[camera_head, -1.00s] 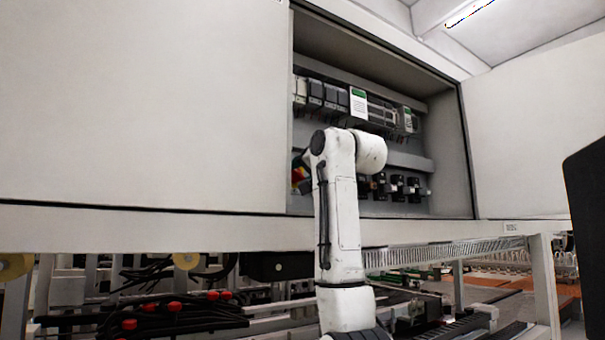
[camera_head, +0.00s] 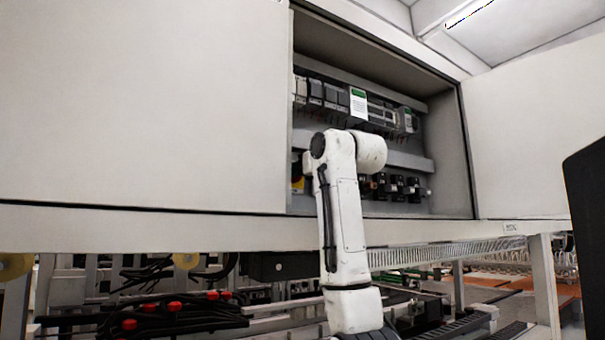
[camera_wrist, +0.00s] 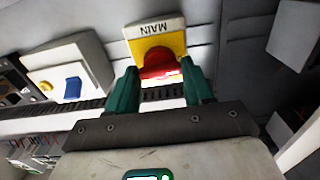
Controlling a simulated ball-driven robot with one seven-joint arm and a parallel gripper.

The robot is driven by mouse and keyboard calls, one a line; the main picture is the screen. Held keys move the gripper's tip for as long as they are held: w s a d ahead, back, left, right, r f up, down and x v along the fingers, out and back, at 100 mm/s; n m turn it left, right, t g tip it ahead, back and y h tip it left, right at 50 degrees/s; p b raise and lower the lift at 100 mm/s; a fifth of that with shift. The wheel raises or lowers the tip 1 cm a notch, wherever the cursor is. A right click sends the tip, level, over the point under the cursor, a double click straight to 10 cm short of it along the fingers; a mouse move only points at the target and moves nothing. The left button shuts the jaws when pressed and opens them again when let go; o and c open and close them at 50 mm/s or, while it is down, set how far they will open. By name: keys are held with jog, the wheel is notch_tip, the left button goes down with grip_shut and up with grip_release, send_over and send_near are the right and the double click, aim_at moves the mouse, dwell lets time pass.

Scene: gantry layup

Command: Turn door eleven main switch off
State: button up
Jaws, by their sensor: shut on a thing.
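The main switch has a red knob (camera_wrist: 158,62) on a yellow plate (camera_wrist: 172,41), with a white label (camera_wrist: 155,27) reading MAIN upside down in the wrist view. My gripper (camera_wrist: 160,72) has its two green fingers on either side of the red knob and is shut on it. The knob's lower part is partly hidden by the gripper, so I cannot tell its setting. In the head view, a bit of the yellow plate (camera_head: 297,184) shows left of my arm inside the open cabinet. My gripper is hidden there behind my white arm.
A white box with a blue switch (camera_wrist: 73,88) sits left of the main switch in the wrist view. The cabinet (camera_head: 450,140) holds rows of modules (camera_head: 330,95) and dark breakers (camera_head: 400,187). Its open door (camera_head: 540,140) stands at the right.

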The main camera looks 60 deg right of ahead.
jog(key=shift+f, duration=0.15)
jog(key=o, duration=1)
jog(key=shift+o, duration=0.2)
jog(key=b+v, duration=0.4)
jog(key=v, duration=0.6)
jog(key=shift+s+a+b, duration=0.2)
jog(key=shift+s+b, duration=0.1)
